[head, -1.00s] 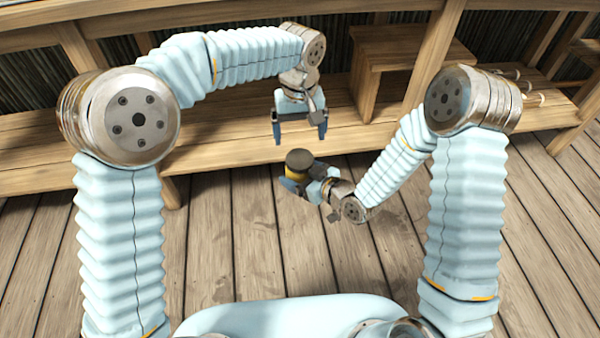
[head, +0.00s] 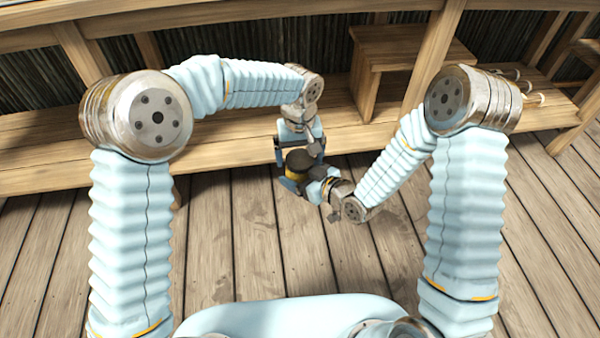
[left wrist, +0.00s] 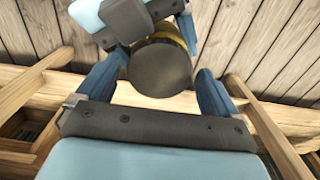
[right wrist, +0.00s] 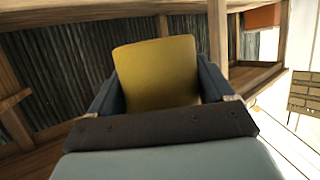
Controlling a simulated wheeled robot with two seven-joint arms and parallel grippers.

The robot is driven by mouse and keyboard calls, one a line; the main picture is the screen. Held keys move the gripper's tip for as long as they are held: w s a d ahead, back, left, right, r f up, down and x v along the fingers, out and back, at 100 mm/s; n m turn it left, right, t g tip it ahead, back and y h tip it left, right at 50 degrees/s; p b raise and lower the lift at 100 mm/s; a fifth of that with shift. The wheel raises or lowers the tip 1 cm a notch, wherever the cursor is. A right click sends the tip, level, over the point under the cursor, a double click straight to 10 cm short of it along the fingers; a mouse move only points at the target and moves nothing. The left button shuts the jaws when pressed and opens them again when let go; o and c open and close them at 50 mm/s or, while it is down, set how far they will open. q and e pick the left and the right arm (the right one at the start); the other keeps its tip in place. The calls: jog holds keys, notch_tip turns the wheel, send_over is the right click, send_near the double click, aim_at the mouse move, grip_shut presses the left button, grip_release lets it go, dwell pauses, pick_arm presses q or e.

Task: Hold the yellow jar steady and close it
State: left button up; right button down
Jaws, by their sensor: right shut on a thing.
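The yellow jar (head: 293,175) with a round dark grey lid (head: 299,160) on its top is held above the floor in front of the bench. My right gripper (right wrist: 157,85) is shut on the jar's yellow body (right wrist: 157,72), one finger on each side. My left gripper (left wrist: 158,85) is open. In the left wrist view its fingers stand on either side of the lid (left wrist: 160,68), with a gap at each side. In the head view the lid and jar partly hide the left fingers. I cannot tell how tightly the lid sits.
A wooden bench (head: 225,150) runs behind the grippers, with a raised wooden box seat (head: 410,48) at the back right. The plank floor (head: 235,240) below is clear. Both my forearms come close together around the jar.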

pick_arm(q)
jog(key=c, duration=0.9)
jog(key=o, duration=1)
jog(key=shift+o, duration=0.2)
jog(key=shift+r, duration=2.3)
notch_tip(320, 180, up, 12)
jog(key=shift+f, duration=0.1)
